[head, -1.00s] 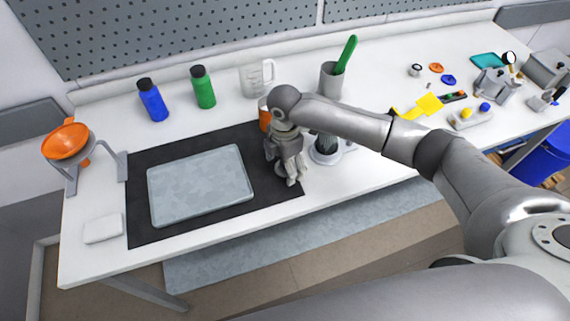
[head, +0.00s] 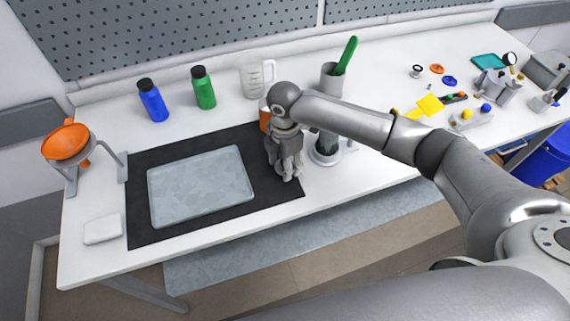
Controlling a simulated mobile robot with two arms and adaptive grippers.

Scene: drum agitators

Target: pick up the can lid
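My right gripper (head: 288,172) points down over the right end of the black mat (head: 137,195), just right of the metal tray (head: 200,186). Its fingers are close to the mat. I cannot tell whether they are open, shut or holding something. I cannot clearly make out a can lid; the fingers cover the spot beneath them. An orange can or cup (head: 264,114) stands just behind the gripper, partly hidden by my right arm. My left gripper is not in view.
A grey round-based stand (head: 325,157) is close to the right of the gripper. A blue bottle (head: 152,100), a green bottle (head: 203,88) and a clear jug (head: 256,80) stand behind the mat. An orange funnel (head: 66,141) is at the left. Small parts lie at the right.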

